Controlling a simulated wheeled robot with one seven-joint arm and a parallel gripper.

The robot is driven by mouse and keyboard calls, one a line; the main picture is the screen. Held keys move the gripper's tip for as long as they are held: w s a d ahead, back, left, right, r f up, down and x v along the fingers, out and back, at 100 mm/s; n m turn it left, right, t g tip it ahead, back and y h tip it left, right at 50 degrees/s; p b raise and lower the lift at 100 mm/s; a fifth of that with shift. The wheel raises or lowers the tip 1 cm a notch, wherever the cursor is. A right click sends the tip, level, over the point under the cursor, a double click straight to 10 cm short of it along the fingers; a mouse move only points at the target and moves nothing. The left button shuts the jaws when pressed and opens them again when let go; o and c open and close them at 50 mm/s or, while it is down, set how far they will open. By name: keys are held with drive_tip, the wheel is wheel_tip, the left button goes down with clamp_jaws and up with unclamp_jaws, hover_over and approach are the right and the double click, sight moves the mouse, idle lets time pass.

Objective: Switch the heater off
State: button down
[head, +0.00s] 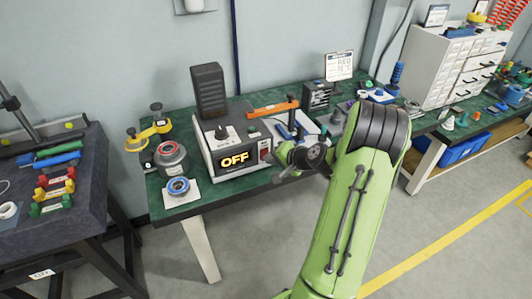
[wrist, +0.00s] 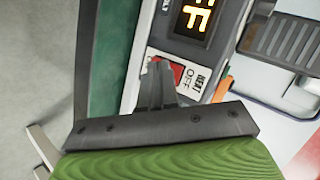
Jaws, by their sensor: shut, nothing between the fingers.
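The heater (head: 230,142) is a white and dark box on the green bench, and its lit display (head: 234,159) reads OFF. A red switch (head: 265,155) sits on its front, right of the display. In the wrist view the red switch (wrist: 178,73) is beside a label reading HEAT OFF, and part of the display (wrist: 195,18) shows above. My gripper (wrist: 155,75) is shut and empty, with its fingertips at the switch and covering part of it. I cannot tell whether they touch it. In the head view my gripper (head: 280,174) is just in front of the heater's right side.
A grey pot (head: 171,158) and a blue ring on a white card (head: 178,187) stand left of the heater. An orange-handled tool (head: 272,109) lies behind it. A drawer cabinet (head: 455,65) stands farther right. The floor in front is clear.

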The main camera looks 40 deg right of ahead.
drive_tip(key=shift+s+a, duration=0.1)
drive_tip(key=shift+s, duration=0.25)
drive_tip(key=s, duration=0.1)
drive_tip(key=s+a+b, duration=0.1)
drive_tip(key=s, duration=0.1)
drive_tip(key=s+b, duration=0.1)
drive_tip(key=shift+s+a+f, duration=0.2)
drive_tip(key=shift+s+f, duration=0.15)
idle(0.3)
